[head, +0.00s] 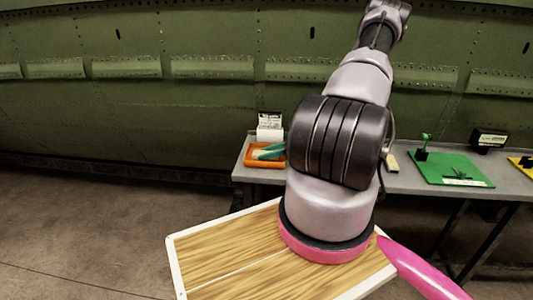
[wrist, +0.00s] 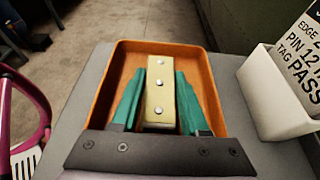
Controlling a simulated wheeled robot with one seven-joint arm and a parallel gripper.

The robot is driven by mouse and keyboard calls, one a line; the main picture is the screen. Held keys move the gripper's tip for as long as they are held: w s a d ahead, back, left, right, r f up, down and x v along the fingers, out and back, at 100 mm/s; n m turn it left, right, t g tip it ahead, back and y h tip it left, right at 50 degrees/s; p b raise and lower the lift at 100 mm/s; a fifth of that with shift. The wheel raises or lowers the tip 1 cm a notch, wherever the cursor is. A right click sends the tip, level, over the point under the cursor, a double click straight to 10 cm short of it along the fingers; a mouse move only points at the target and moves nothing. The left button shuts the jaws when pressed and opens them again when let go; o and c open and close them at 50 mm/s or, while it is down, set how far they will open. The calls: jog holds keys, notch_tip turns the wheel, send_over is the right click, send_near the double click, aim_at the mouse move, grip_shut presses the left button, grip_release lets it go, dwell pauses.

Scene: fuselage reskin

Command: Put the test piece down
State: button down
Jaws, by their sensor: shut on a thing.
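The test piece (wrist: 160,95) is a pale yellow bar with a row of 3 silver rivets. My gripper (wrist: 161,78) has teal fingers shut on its two long sides. The bar points into the orange tray (wrist: 205,73), between its side walls, and lies roughly parallel to them. I cannot tell whether it touches the tray floor. In the head view the orange tray (head: 252,161) sits at the left end of the grey bench, with my teal fingers (head: 270,152) at it. The test piece is not clear there, and my arm hides the bench just to the right.
A white holder (wrist: 270,95) with a printed card stands close to the tray's right side. The grey bench (head: 411,181) also carries a green mat (head: 453,171), a black display box (head: 488,139) and a yellow mat (head: 522,163). The green riveted fuselage wall (head: 180,120) rises behind.

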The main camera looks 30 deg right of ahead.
jog(key=shift+c, duration=2.1)
grip_release()
jog(key=shift+s+d+r, duration=0.1)
jog(key=shift+d+r, duration=0.1)
jog(key=v, duration=1.1)
jog(key=shift+s+d+r, duration=0.15)
jog(key=shift+d, duration=0.05)
jog(key=a+r+n+g+h, duration=0.3)
jog(key=a+r+n, duration=0.35)
jog(key=r, duration=0.45)
jog(key=a+r+n+g+h, duration=0.3)
jog(key=a+r+n, duration=0.35)
jog(key=r, duration=0.55)
jog(key=s+a+r+n+t+h, duration=0.3)
jog(key=s+a+r+n+t, duration=0.2)
jog(key=s+a+r, duration=0.5)
jog(key=s+r+n, duration=0.2)
jog(key=s+r, duration=0.1)
jog(key=r, duration=0.3)
jog(key=shift+s+n+t, duration=0.2)
jog(key=shift+n+t, duration=0.1)
